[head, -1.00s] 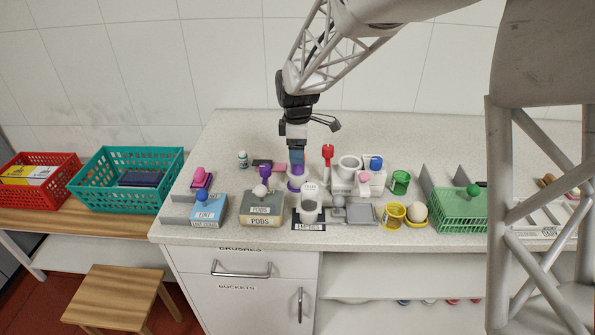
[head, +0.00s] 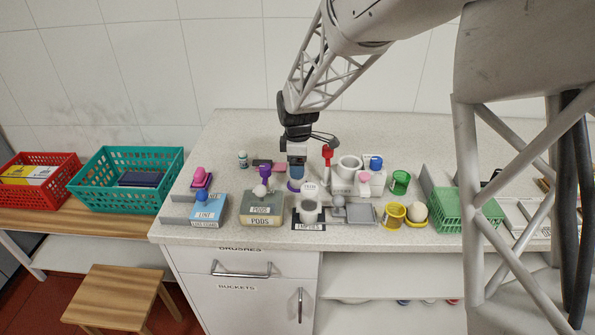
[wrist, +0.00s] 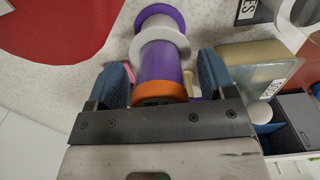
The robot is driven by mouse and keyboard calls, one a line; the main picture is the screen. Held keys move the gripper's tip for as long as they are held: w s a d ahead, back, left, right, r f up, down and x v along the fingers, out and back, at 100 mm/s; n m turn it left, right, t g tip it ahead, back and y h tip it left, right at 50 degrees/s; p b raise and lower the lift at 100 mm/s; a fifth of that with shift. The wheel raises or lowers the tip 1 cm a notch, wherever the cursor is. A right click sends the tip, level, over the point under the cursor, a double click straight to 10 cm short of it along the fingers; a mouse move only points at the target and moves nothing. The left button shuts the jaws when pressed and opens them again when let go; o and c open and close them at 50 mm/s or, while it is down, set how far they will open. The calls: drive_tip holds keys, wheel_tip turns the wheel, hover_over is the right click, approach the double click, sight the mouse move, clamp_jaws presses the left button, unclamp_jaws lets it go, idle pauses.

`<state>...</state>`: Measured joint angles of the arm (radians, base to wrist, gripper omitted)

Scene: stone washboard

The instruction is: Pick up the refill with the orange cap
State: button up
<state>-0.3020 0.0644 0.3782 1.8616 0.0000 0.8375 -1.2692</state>
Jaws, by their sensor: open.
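The refill with the orange cap (wrist: 161,90) is a purple cylinder with a white collar. In the wrist view it lies between my gripper's two blue fingers, with its orange cap end nearest the palm. In the head view only a purple lower part of it (head: 294,186) shows, below the fingers; the rest is hidden by them. My gripper (head: 297,172) points down over it on the counter. The gripper is open, with one finger on each side of the refill; I cannot tell whether either touches it.
A red-topped item (head: 327,153) stands close on the right, with a white cup (head: 349,164) beyond it. A purple item (head: 265,172) and the PODS box (head: 261,222) are on the left. The counter behind is clear.

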idle(0.6)
drive_tip(key=c, duration=1)
